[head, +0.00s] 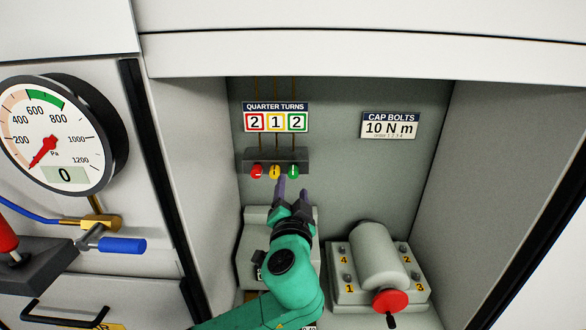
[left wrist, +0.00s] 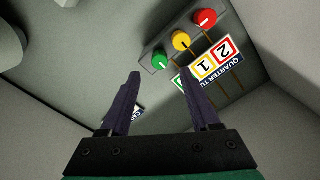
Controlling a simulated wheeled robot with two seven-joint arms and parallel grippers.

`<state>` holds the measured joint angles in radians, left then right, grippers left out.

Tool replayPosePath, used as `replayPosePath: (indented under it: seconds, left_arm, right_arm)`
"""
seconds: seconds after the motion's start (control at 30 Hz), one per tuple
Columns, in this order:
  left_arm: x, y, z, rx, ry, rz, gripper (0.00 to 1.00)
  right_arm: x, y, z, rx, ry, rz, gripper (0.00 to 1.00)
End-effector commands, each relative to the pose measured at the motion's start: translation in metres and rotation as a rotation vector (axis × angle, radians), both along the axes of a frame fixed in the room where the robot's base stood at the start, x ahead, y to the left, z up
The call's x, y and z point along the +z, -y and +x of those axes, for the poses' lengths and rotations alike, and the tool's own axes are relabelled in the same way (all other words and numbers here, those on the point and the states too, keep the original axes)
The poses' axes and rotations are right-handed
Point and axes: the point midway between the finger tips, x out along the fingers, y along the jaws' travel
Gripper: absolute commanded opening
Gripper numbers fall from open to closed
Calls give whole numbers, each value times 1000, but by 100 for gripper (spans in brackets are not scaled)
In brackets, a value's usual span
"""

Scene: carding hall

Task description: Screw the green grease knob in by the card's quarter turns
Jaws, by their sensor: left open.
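The green grease knob (head: 293,171) is the right one of three knobs on a dark block (head: 249,157); the yellow knob (head: 275,172) and red knob (head: 257,171) sit to its left. The quarter-turns card (head: 276,106) above reads 2 on red, 1 on yellow, 2 on green. My left gripper (head: 292,190) is open and empty, just short of the green knob. In the left wrist view the green knob (left wrist: 160,61) shows between and beyond the fingertips (left wrist: 160,75), apart from them. My right gripper is not in view.
A grey cylinder housing (head: 376,254) with a red end (head: 390,301) stands at the lower right, its corners numbered. A "10 N m" card (head: 389,125) hangs on the back wall. A gauge (head: 52,135) reads 0 at left, above a blue-handled valve (head: 122,245). The recess side walls flank the arm.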

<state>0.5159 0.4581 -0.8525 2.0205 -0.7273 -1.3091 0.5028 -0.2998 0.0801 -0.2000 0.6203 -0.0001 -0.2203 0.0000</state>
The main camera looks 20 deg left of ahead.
Motion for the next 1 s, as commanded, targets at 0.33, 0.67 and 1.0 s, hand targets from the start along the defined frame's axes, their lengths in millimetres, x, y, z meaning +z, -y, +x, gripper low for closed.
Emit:
replayPosePath:
  seconds: [0.33,0.67,1.0]
  left_arm:
    - [1,-15,59,1,-1,0,63]
    - [-1,-15,60,-1,0,-1,29]
    - [-1,-15,60,-1,-4,7,0]
  right_arm:
    - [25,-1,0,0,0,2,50]
    - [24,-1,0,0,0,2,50]
    - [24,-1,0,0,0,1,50]
